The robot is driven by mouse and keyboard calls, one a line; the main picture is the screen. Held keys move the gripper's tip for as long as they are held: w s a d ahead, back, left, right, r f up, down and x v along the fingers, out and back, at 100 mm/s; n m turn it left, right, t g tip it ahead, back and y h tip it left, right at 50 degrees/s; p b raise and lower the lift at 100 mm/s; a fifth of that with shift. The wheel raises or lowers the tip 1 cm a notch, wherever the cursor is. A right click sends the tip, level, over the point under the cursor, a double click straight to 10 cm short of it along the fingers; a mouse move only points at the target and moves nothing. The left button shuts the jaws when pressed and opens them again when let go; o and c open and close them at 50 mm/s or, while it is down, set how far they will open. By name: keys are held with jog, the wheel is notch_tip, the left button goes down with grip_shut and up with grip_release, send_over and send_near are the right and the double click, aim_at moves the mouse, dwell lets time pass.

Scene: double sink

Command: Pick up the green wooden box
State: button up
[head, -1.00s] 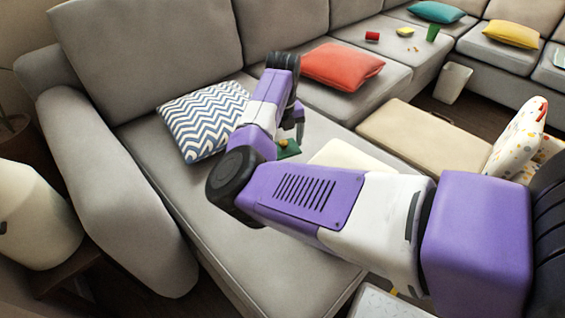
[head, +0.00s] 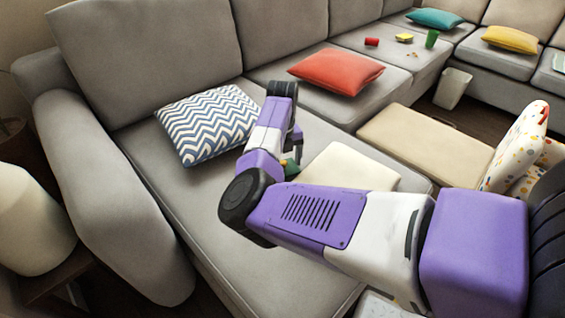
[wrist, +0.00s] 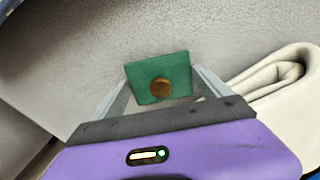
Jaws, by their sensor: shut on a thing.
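The green wooden box (wrist: 172,72) with a round brown knob sits between the two fingers of my gripper (wrist: 160,86) in the wrist view. My gripper is shut on it, over the grey sofa seat. I cannot tell whether the box touches the seat.
A zigzag pillow (head: 205,122) lies left of my gripper and a red pillow (head: 336,71) behind it. A folded cream cloth or cushion (head: 345,166) is just to the right. A beige ottoman (head: 425,145) stands farther right.

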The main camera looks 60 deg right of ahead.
aim_at(283, 162)
jog(key=o, duration=1.2)
jog(key=shift+c, duration=0.2)
notch_tip(283, 162, up, 12)
jog(key=p, duration=0.4)
